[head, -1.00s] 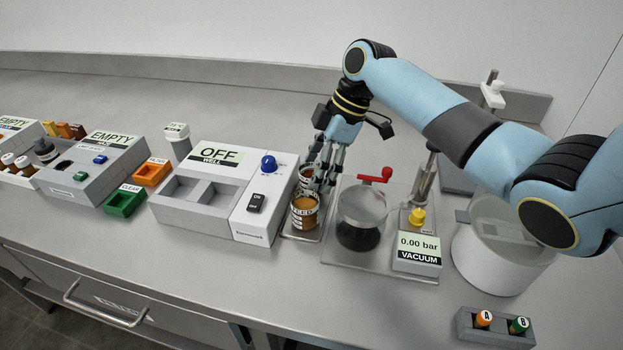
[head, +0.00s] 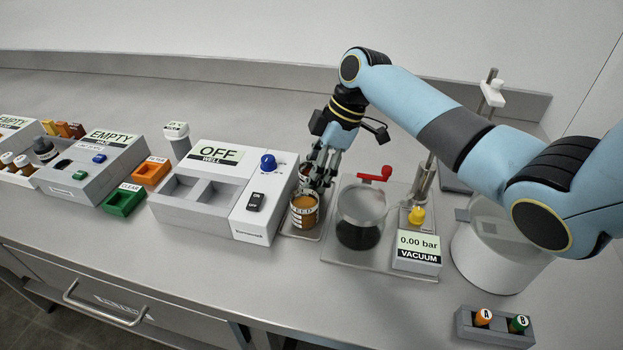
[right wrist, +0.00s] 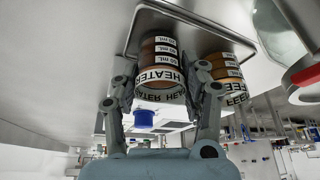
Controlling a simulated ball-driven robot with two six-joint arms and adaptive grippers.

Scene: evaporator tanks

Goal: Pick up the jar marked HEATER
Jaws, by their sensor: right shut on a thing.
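The jar marked HEATER (right wrist: 160,78) is a clear jar with dark brown contents and a white lettered band. In the right wrist view it stands between the two fingers of my right gripper (right wrist: 162,97), which is shut on it. In the head view my right gripper (head: 318,178) comes down over the jar from above, and the fingers hide most of it. The jar appears to stand on a small metal tray (head: 311,238). A FEED jar (head: 304,212) with orange-brown contents stands right beside it, and it also shows in the right wrist view (right wrist: 226,72).
The WELL unit (head: 195,216), showing OFF, stands left of the tray. A glass vessel (head: 359,232) with dark liquid and a red handle (head: 375,176) stands to the right, beside the VACUUM display (head: 417,252). A white drum (head: 490,258) is farther right.

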